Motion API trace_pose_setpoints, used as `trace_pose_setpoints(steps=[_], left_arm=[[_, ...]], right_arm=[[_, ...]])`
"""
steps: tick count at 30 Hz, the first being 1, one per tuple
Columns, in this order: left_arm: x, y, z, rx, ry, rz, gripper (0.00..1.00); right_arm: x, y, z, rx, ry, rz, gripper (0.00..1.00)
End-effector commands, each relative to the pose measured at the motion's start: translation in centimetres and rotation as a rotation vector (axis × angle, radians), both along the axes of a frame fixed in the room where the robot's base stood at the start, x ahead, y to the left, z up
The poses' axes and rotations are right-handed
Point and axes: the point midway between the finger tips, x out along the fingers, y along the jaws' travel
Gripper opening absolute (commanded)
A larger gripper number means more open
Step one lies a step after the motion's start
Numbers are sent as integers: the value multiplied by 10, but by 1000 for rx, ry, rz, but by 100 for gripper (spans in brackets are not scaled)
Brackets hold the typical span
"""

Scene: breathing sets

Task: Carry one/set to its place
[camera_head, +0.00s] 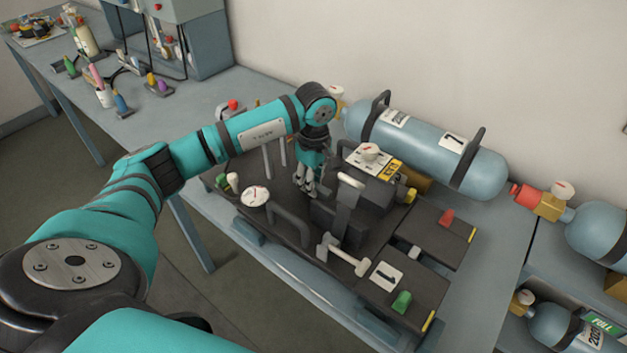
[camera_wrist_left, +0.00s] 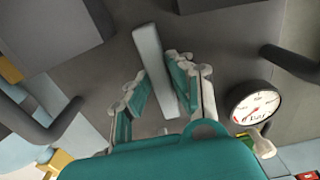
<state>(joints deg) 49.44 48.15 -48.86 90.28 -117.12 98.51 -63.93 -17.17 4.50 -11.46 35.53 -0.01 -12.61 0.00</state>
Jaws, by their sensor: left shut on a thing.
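A dark set (camera_head: 380,318) with a label marked 1 lies on the blue-grey bench. It carries a round white gauge (camera_head: 256,196), dark handles (camera_head: 290,228), pale T-shaped levers and a green knob (camera_head: 401,302). My left gripper (camera_head: 307,188) points down over the set's left part. The gauge also shows there (camera_wrist_left: 254,103). My right gripper is not in view.
A large blue cylinder (camera_head: 425,143) with two dark straps lies behind the set, close to the wall. More cylinders (camera_head: 597,232) are at the right, one by a FULL label. Bottles, cups and small tools (camera_head: 104,95) stand at the back left. Bare bench (camera_head: 200,115) lies between.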

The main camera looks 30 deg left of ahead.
Motion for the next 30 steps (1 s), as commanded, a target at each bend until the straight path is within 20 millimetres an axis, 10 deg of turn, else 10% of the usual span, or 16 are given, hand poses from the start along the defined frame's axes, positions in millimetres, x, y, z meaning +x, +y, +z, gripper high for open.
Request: trace_pose_setpoints(steps=[30], left_arm=[[2,0,-22,-1,-4,1,0]], right_arm=[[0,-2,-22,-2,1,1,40]])
